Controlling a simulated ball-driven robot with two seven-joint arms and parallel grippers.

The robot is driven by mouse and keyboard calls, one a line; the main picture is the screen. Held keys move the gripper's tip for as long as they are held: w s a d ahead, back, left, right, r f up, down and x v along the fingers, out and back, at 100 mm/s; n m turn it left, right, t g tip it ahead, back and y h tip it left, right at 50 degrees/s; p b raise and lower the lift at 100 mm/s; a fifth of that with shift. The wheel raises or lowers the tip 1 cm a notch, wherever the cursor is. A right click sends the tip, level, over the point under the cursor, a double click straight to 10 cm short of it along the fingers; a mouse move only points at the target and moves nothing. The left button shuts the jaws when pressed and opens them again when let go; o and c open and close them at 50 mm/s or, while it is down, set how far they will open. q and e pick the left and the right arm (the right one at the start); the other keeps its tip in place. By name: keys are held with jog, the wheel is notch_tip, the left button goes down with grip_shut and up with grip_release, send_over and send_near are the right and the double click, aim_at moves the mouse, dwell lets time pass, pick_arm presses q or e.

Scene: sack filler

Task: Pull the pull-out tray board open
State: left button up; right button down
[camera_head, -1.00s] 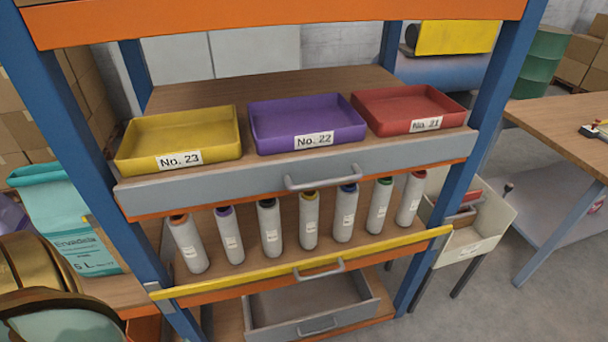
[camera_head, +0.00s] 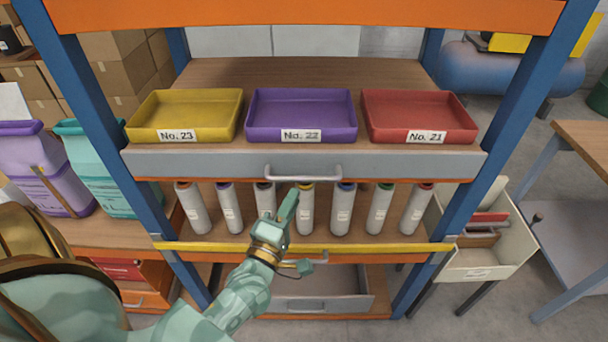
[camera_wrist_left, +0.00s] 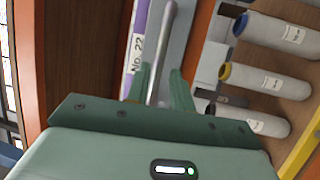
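The pull-out tray board (camera_head: 210,163) has a grey front with a metal bar handle (camera_head: 303,169) at its middle. It carries yellow, purple and red trays and sits in the blue and orange rack. My left gripper (camera_head: 290,204) is just below the handle in the head view. In the left wrist view its two green fingers (camera_wrist_left: 160,88) stand apart, and the handle bar (camera_wrist_left: 166,40) shows between them. I cannot tell whether they touch it. My right gripper is not in view.
Several grey cylinders (camera_head: 343,210) stand on the shelf below the board. A yellow rail (camera_head: 390,247) crosses beneath them. A lower drawer (camera_head: 345,285) stands partly out. A cream bin (camera_head: 478,268) is at right, and purple (camera_head: 50,185) and teal (camera_head: 98,170) sacks are at left.

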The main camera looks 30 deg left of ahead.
aim_at(305, 179)
pick_arm(q)
jog(key=x, duration=0.7)
jog(key=shift+w, duration=0.25)
jog(key=shift+d, duration=0.1)
grip_shut()
